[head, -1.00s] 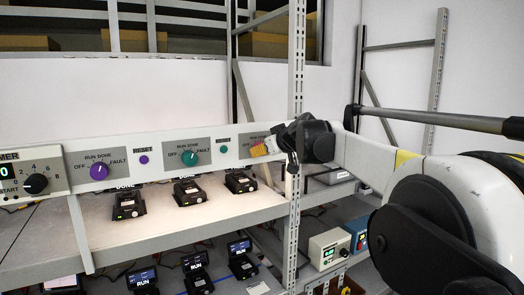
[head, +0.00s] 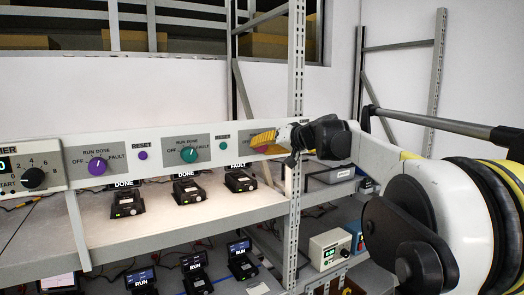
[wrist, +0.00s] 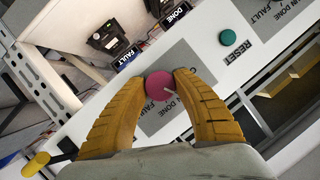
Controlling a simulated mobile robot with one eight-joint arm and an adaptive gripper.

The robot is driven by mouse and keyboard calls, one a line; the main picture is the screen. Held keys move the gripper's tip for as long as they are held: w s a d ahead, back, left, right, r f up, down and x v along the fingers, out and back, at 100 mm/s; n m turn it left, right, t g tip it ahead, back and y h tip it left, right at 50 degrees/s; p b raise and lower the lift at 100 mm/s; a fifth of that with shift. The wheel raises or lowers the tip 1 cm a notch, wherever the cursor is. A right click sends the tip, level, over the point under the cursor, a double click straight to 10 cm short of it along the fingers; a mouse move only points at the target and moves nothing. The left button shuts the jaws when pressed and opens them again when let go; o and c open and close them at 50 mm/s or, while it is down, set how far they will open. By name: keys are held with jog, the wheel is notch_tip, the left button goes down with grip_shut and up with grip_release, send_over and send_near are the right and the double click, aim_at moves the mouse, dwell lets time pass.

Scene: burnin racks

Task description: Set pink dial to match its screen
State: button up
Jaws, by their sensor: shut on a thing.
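The pink dial (wrist: 158,86) sits on a grey label plate in the wrist view, between the two yellow fingers of my gripper (wrist: 160,80). The fingers are shut on it, one on each side. A pale pointer mark on the dial points to the right in that picture; the plate's labels are partly covered. A small screen reading FAULT (wrist: 116,61) stands nearest the dial; it shows in the head view (head: 238,165) on the rightmost device below the panel. In the head view my gripper (head: 262,142) is at the panel's right end and hides the dial.
The purple dial (head: 97,166) and the teal dial (head: 189,155) are further left on the panel. A purple button (head: 143,155) and a green button (head: 223,146) sit between plates. Several devices stand on the shelf below. A rack post (head: 296,80) is close to my gripper.

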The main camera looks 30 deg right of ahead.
jog(key=m+y+b, duration=0.1)
jog(key=m, duration=0.2)
jog(key=shift+m+t+y+b, duration=0.4)
dwell(0.5)
jog(key=o, duration=1.2)
jog(key=shift+w+a, duration=0.1)
jog(key=v, duration=1.2)
jog(key=shift+f, duration=0.15)
